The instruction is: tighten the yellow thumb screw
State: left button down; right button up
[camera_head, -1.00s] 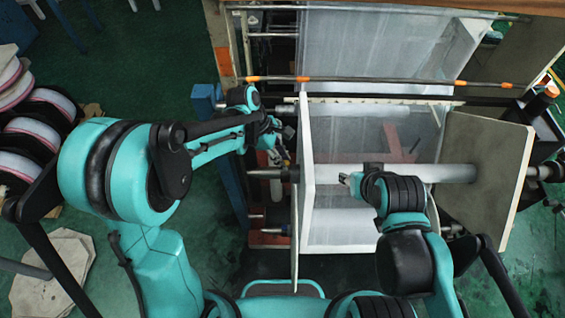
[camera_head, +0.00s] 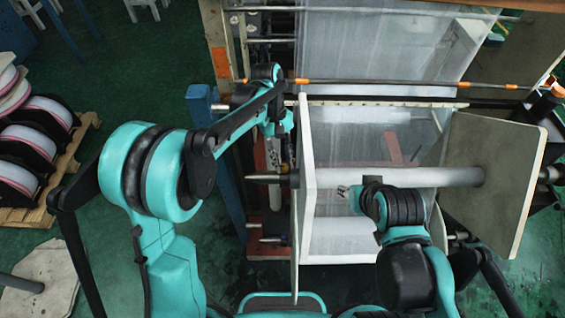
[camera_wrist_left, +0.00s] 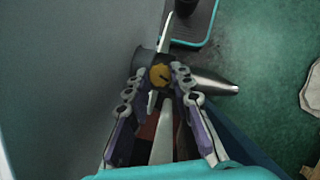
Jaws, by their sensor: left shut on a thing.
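The yellow thumb screw (camera_wrist_left: 160,75) shows in the left wrist view on a dark collar around a metal shaft (camera_wrist_left: 212,83). My left gripper (camera_wrist_left: 161,72) has its fingertips on both sides of the screw and is shut on it. In the head view the left gripper (camera_head: 286,168) is at the shaft (camera_head: 262,178), just left of the white side panel, and the screw is hidden there. My right gripper (camera_head: 342,191) is right of that panel, just below the roller. Its fingers are too small to tell whether they are open.
A white side panel (camera_head: 308,150) stands close to the left gripper. The long roller (camera_head: 430,177) runs right to a grey plate (camera_head: 492,170). A blue post (camera_head: 229,175) stands left of the shaft. Film spools (camera_head: 35,140) sit on a pallet at the left. Green floor between is clear.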

pick_arm(q)
jog(key=shift+d+m+y+b, duration=0.2)
jog(key=shift+m+y+b, duration=0.55)
jog(key=shift+m, duration=1.35)
jog(key=c, duration=1.3)
grip_release()
jog(key=shift+w, duration=0.1)
jog(key=v, duration=1.2)
jog(key=shift+w+d, duration=0.15)
